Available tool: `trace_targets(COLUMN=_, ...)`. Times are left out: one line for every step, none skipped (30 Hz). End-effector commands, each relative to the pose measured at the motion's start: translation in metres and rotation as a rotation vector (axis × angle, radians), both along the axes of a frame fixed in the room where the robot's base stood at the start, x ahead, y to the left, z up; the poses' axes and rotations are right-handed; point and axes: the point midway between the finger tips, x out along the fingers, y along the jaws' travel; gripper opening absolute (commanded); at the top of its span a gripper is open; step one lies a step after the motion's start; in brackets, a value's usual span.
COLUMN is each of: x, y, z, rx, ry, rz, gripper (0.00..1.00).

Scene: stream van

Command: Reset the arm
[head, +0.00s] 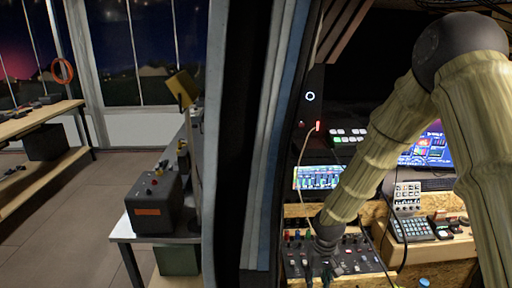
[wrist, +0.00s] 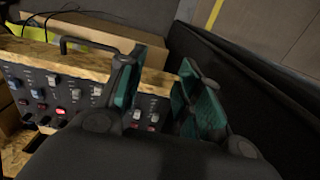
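My arm (head: 378,150) reaches from the upper right down and left, with a pale, wood-like surface and dark joints. My gripper (head: 325,262) is at its lower end, over a dark control panel (head: 360,257) with knobs and switches; it is small and dark in the head view. In the wrist view my gripper (wrist: 160,78) shows two teal-padded fingers set apart with nothing between them, so it is open. The same panel (wrist: 50,80) lies beyond and left of the fingers. Whether the gripper touches it I cannot tell.
A dark upright partition (head: 235,140) stands left of the arm. Screens (head: 428,150) and a keypad unit (head: 415,229) sit close on the right. A cable (head: 307,165) hangs near the arm. A grey box (head: 153,203) stands on a table at left, with open floor (head: 75,225) beyond.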

Motion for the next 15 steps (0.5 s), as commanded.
trace_targets(x=-0.006, y=0.003, z=-0.010, rx=0.007, ry=0.005, rz=0.003, gripper=0.35)
trace_targets(x=-0.010, y=0.004, z=-0.015, rx=0.012, ry=0.008, rz=0.004, gripper=0.35)
trace_targets(x=-0.015, y=0.005, z=-0.022, rx=0.019, ry=0.011, rz=0.003, gripper=0.35)
trace_targets(x=-0.019, y=0.006, z=-0.027, rx=0.024, ry=0.012, rz=0.002, gripper=0.35)
trace_targets(x=-0.022, y=0.007, z=-0.032, rx=0.029, ry=0.013, rz=0.002, gripper=0.35)
trace_targets(x=-0.028, y=0.008, z=-0.040, rx=0.036, ry=0.015, rz=0.002, gripper=0.35)
trace_targets(x=-0.033, y=0.008, z=-0.045, rx=0.041, ry=0.016, rz=0.001, gripper=0.35)
trace_targets(x=-0.037, y=0.009, z=-0.051, rx=0.046, ry=0.019, rz=-0.002, gripper=0.35)
trace_targets(x=-0.044, y=0.010, z=-0.059, rx=0.054, ry=0.020, rz=-0.004, gripper=0.35)
trace_targets(x=-0.050, y=0.010, z=-0.066, rx=0.060, ry=0.022, rz=-0.004, gripper=0.35)
trace_targets(x=-0.056, y=0.011, z=-0.073, rx=0.066, ry=0.023, rz=-0.006, gripper=0.35)
trace_targets(x=-0.065, y=0.012, z=-0.082, rx=0.073, ry=0.026, rz=-0.011, gripper=0.35)
trace_targets(x=-0.073, y=0.012, z=-0.091, rx=0.079, ry=0.029, rz=-0.013, gripper=0.35)
trace_targets(x=-0.080, y=0.012, z=-0.098, rx=0.085, ry=0.029, rz=-0.015, gripper=0.35)
trace_targets(x=-0.093, y=0.013, z=-0.111, rx=0.093, ry=0.033, rz=-0.021, gripper=0.35)
